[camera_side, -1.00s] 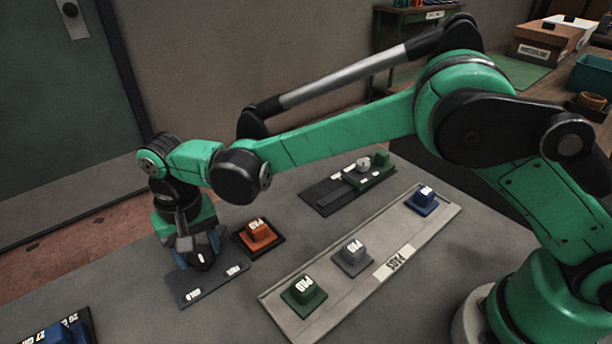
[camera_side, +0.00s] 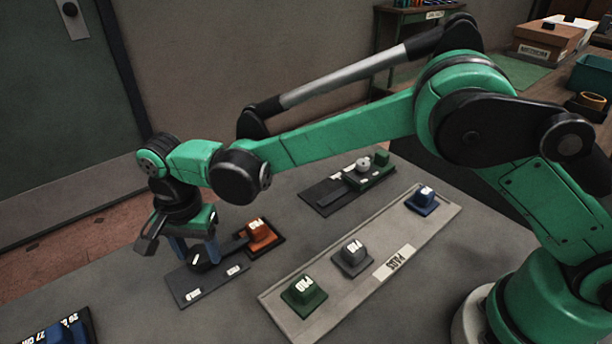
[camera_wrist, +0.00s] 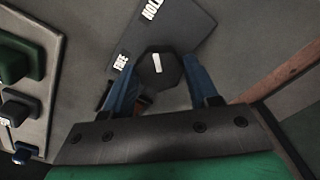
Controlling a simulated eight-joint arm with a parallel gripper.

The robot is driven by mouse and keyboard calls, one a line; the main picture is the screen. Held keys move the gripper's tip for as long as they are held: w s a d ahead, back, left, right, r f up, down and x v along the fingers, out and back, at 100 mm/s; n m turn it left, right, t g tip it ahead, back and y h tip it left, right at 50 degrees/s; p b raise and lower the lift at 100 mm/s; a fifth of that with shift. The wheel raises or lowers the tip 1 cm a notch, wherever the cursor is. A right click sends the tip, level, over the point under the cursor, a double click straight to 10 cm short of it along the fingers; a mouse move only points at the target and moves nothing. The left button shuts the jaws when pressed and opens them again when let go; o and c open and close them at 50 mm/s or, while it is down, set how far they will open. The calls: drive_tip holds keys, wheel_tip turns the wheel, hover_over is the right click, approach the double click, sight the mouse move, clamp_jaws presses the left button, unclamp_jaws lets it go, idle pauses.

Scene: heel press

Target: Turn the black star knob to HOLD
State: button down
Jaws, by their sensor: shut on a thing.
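The black star knob (camera_wrist: 170,76) sits on a dark grey plate (camera_wrist: 180,32) labelled FREE and HOLD. In the wrist view its white mark runs nearly straight up, roughly toward the HOLD label (camera_wrist: 151,9) and away from the FREE label (camera_wrist: 120,62) at the left. My gripper (camera_wrist: 160,82) has its blue fingers on opposite sides of the knob, shut on it. In the side view my gripper (camera_side: 196,254) is low over the plate (camera_side: 208,287), and the knob (camera_side: 203,262) is partly hidden by the fingers.
An orange block (camera_side: 262,236) stands close to the right of the plate, with a dark bar (camera_side: 234,247) beside it. A pale tray (camera_side: 330,304) with green, grey and blue blocks lies further right. A dark slide (camera_side: 322,198) with a green block is behind.

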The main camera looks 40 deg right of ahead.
sight(198, 253)
idle(0.5)
drive_tip(key=shift+c, duration=1.1)
unclamp_jaws()
drive_tip(key=shift+r, duration=2.85)
